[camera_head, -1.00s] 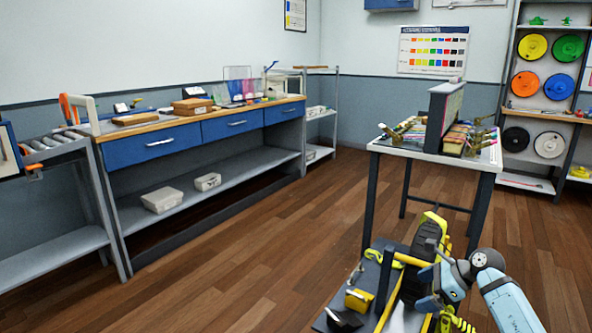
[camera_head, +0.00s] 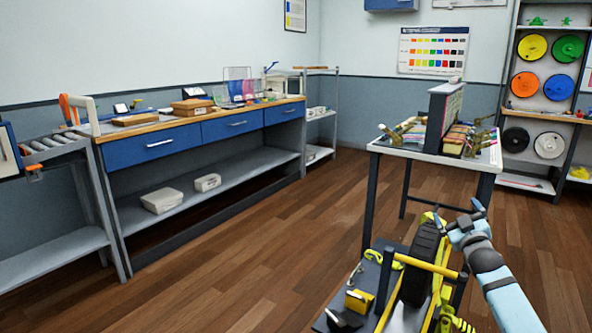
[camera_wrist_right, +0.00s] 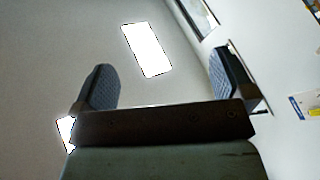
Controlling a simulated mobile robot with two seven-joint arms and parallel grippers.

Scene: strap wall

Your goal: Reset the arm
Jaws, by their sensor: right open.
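My right arm, pale blue with dark joints, comes in from the lower right in the head view. Its gripper (camera_head: 460,213) is raised above the right side of a black and yellow strap stand (camera_head: 425,262). In the right wrist view the two dark fingers (camera_wrist_right: 163,75) stand wide apart with nothing between them. That camera looks up at the ceiling, a bright light panel and part of the wall. My left gripper is in neither view.
A dark cart top (camera_head: 368,278) carries the stand and a yellow-black piece (camera_head: 358,300). A white-topped table (camera_head: 405,150) with a grey upright panel stands behind. A long workbench (camera_head: 180,138) with blue drawers lines the left wall. Brown floor (camera_head: 230,275) is clear between.

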